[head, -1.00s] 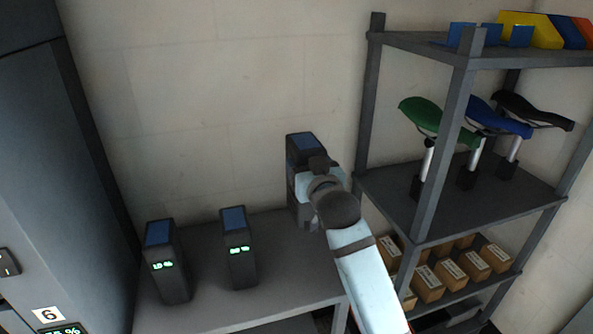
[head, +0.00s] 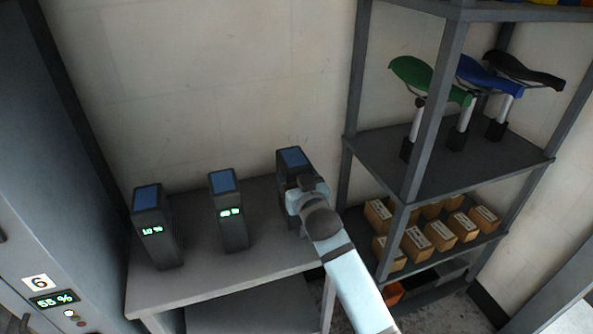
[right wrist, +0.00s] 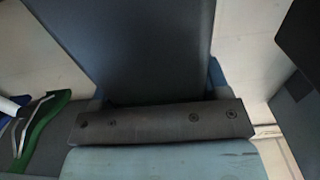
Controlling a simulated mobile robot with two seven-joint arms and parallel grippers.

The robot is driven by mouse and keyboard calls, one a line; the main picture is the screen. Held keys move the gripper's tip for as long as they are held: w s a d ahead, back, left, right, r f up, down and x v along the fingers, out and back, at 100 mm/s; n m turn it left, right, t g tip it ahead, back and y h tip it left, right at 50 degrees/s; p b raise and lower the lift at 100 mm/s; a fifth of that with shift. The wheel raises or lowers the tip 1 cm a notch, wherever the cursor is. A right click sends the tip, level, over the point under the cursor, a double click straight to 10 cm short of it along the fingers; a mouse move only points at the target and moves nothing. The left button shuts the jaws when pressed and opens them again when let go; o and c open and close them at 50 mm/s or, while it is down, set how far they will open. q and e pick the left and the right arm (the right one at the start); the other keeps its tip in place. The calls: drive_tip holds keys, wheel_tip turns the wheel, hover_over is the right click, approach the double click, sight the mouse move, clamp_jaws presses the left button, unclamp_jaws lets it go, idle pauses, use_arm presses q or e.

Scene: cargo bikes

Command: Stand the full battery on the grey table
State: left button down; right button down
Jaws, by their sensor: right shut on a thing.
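The battery (head: 292,160) is dark with a blue top. It is upright in my right gripper (head: 302,196), which is shut on it at the right end of the grey table (head: 215,289). The gripper covers its front, so I cannot read its display. Its lower end is mostly hidden, and I cannot tell whether it touches the tabletop. In the right wrist view the battery's dark side (right wrist: 140,45) fills the upper middle. My left gripper is not in view.
Two similar batteries with lit green displays stand on the table, one at the left (head: 156,228) and one in the middle (head: 230,212). A shelf rack (head: 430,115) with saddles and boxes stands close on the right. A grey cabinet (head: 50,180) is at the left.

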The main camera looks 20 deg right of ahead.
wheel_tip(320, 180, down, 2)
idle(0.4)
drive_tip(key=shift+c, duration=2.3)
unclamp_jaws()
drive_tip(key=shift+f, duration=0.3)
drive_tip(key=o, duration=0.4)
drive_tip(key=shift+c, duration=0.2)
drive_tip(key=shift+r, duration=0.1)
